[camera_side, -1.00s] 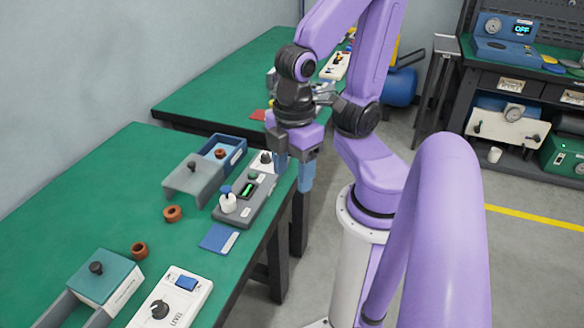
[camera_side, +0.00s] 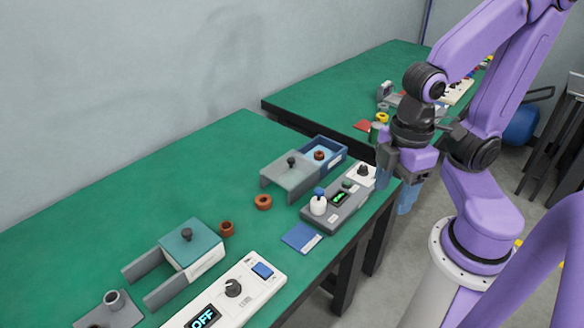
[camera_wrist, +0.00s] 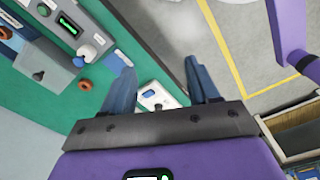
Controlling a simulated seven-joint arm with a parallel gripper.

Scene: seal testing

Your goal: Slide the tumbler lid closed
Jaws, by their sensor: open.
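Two lids are in the side view, and I cannot tell which is the tumbler lid. A grey lid (camera_side: 284,176) with a dark knob sits left of a blue open box (camera_side: 338,163); a brown ring shows in the box uncovered. A teal lid (camera_side: 178,252) with a dark knob sits on a white-fronted box, with grey rails (camera_side: 143,267) reaching left of it. My gripper (camera_side: 394,197) is open and empty at the table's right edge, away from both lids. Its fingers also show in the wrist view (camera_wrist: 160,66), with nothing between them.
A blue card (camera_side: 300,236), loose brown rings (camera_side: 263,202) and a white panel reading OFF (camera_side: 203,318) lie nearer. Green table (camera_side: 100,215) is clear at left.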

